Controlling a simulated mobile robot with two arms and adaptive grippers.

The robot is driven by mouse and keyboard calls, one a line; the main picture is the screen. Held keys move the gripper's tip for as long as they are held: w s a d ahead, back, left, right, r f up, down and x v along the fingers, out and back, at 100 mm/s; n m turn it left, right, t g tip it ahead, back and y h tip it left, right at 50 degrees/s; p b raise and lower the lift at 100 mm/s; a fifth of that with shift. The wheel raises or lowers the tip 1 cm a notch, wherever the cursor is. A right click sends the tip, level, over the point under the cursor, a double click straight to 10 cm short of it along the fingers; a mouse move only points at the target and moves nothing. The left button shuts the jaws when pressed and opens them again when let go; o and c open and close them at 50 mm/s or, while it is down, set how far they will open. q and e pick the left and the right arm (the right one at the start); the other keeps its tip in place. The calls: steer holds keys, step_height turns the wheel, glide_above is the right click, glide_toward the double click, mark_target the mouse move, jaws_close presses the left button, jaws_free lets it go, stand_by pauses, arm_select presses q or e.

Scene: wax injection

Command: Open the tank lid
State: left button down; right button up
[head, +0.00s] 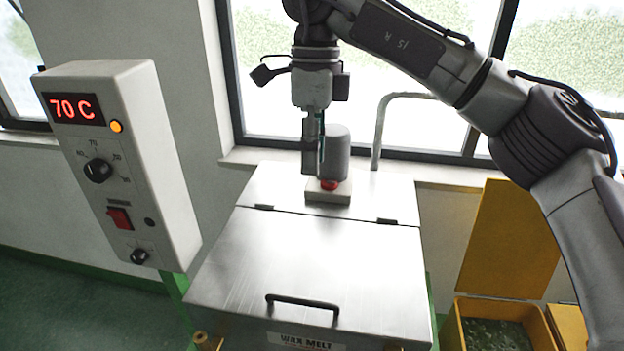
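The tank lid (310,262) is a flat brushed-metal panel lying shut on the wax melt tank. A black bar handle (302,302) is near its front edge, and two dark hinges are along its back edge. My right gripper (316,172) points down over the fixed rear part of the tank top, behind the lid and away from the handle. It is right beside an upright grey cylinder (337,150) above a red part on a pale block (328,197). I cannot tell whether its fingers touch the cylinder or how far they are spread. My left gripper is not in view.
A control box (120,160) showing 70 C stands left of the tank. A yellow bin (495,330) with green pieces and a raised yellow panel (508,240) are at the right. A grey pipe (379,130) rises behind the tank, near the window. The space above the lid is clear.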

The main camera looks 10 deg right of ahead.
steer(key=shift+s+a+f+p, duration=0.1)
steer(key=shift+s+f+p, duration=0.1)
steer(key=shift+f, duration=0.85)
steer(key=shift+s+f+p, duration=0.1)
steer(key=shift+f+p, duration=0.1)
steer(key=shift+f, duration=0.8)
steer(key=shift+c, duration=0.3)
jaws_close()
steer(key=shift+o, duration=0.3)
jaws_free()
steer(key=shift+r, duration=0.15)
